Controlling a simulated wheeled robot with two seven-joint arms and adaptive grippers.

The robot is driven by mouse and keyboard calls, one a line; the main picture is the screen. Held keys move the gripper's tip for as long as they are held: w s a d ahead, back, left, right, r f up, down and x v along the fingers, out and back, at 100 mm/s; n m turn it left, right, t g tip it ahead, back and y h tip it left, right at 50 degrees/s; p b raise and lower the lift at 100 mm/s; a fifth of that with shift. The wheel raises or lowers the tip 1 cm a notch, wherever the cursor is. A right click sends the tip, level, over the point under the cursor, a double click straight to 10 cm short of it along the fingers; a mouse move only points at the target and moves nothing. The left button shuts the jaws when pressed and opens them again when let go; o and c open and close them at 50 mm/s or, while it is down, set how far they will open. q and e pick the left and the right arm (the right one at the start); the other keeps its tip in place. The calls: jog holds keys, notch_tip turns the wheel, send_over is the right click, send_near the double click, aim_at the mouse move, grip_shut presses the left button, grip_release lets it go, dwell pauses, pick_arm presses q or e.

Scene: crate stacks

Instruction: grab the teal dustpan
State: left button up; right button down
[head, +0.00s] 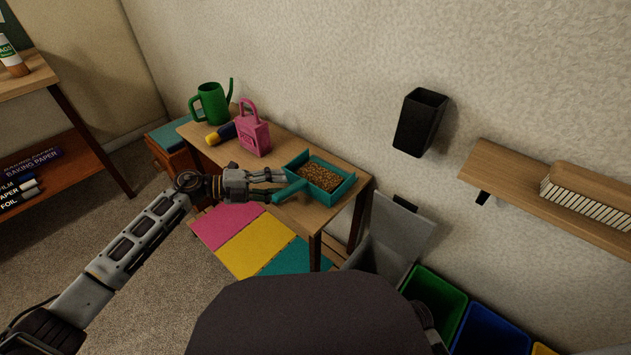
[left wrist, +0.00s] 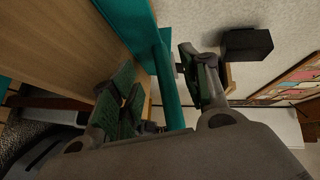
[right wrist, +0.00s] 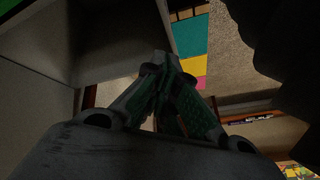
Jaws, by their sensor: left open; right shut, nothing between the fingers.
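The teal dustpan (head: 345,190) lies on the wooden table near its right end, filled with brown granules, its handle pointing to the lower left. My left gripper (head: 278,184) is open at the handle. In the left wrist view the teal handle (left wrist: 167,85) passes between the open fingers of my left gripper (left wrist: 165,90); I cannot tell whether they touch it. My right gripper (right wrist: 160,65) shows in the right wrist view, fingers together and empty. It does not show clearly in the head view.
A black wall bin (head: 419,122), a shelf with a brush (head: 585,190) and coloured bins (head: 437,302) are at the right.

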aim_at(295, 185)
pick_arm(q)
jog(key=shift+d, duration=0.1)
jog(key=shift+d+f, duration=0.1)
jog(key=shift+d, duration=0.3)
jog(key=shift+d+b, duration=0.3)
jog(key=shift+b, duration=0.1)
jog(key=shift+w+d+f, duration=0.1)
jog(key=shift+d, duration=0.3)
jog(key=shift+d+f+b, duration=0.1)
jog(key=shift+d+b, duration=0.25)
jog(key=shift+b, duration=0.05)
jog(key=shift+b+x, duration=0.3)
jog(key=shift+x, duration=0.8)
pick_arm(e)
jog(key=f, duration=0.2)
jog(key=f+t, duration=0.1)
jog(key=shift+w+a+f+y, duration=0.2)
jog(key=shift+a+f+y, duration=0.05)
jog(key=shift+a+y, duration=0.05)
